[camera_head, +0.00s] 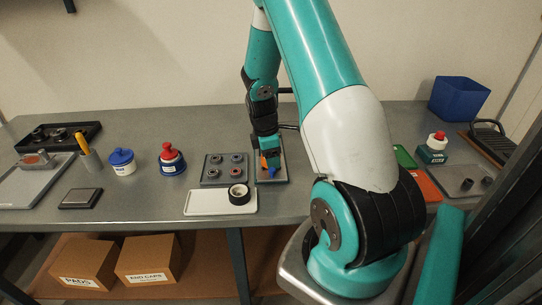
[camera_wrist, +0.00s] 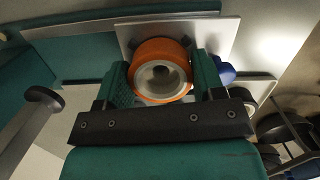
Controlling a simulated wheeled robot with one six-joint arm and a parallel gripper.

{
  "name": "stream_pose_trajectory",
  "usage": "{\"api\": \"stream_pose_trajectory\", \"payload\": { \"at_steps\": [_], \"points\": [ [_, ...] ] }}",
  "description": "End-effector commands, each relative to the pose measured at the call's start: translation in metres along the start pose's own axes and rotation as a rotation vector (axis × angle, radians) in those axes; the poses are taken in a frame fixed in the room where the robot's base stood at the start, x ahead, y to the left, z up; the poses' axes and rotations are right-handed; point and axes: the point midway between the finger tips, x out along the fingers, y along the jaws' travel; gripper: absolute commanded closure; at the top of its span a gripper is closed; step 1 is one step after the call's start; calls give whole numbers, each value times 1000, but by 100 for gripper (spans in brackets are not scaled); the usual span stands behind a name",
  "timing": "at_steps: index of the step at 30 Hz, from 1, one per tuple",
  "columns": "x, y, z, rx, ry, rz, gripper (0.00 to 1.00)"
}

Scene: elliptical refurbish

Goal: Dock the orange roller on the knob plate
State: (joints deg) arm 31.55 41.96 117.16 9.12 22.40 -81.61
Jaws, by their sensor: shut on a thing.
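My gripper (camera_wrist: 163,80) is shut on the orange roller (camera_wrist: 140,51), with a green finger on each side of it. The roller is an orange ring with a pale hub, its end facing the wrist camera. In the head view only a sliver of the roller (camera_head: 263,161) shows beside my gripper (camera_head: 268,153). Under it is a grey plate (camera_head: 280,178) with a blue knob (camera_head: 272,172), which I take for the knob plate. The plate (camera_wrist: 210,30) and the blue knob (camera_wrist: 227,73) also show in the wrist view. Whether the roller touches the plate is hidden.
A grey plate with several round fittings (camera_head: 225,159) lies just left. A black tape roll (camera_head: 239,194) sits on a white tray (camera_head: 205,203) in front. Blue-lidded (camera_head: 122,161) and red-topped (camera_head: 172,159) containers stand further left. Green (camera_head: 404,156) and orange (camera_head: 424,185) pieces lie right of my arm.

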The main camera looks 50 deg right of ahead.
Motion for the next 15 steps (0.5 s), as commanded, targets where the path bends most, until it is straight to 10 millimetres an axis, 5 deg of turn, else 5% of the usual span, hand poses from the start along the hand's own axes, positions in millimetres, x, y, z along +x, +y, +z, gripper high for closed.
{"api": "stream_pose_trajectory", "payload": {
  "at_steps": [1,2,3,15],
  "points": [
    [2,0,0,0,0,0,65],
    [2,0,0,0,0,0,35],
    [1,0,0,0,0,0,27],
    [-5,0,0,0,0,0,27]
  ]
}}
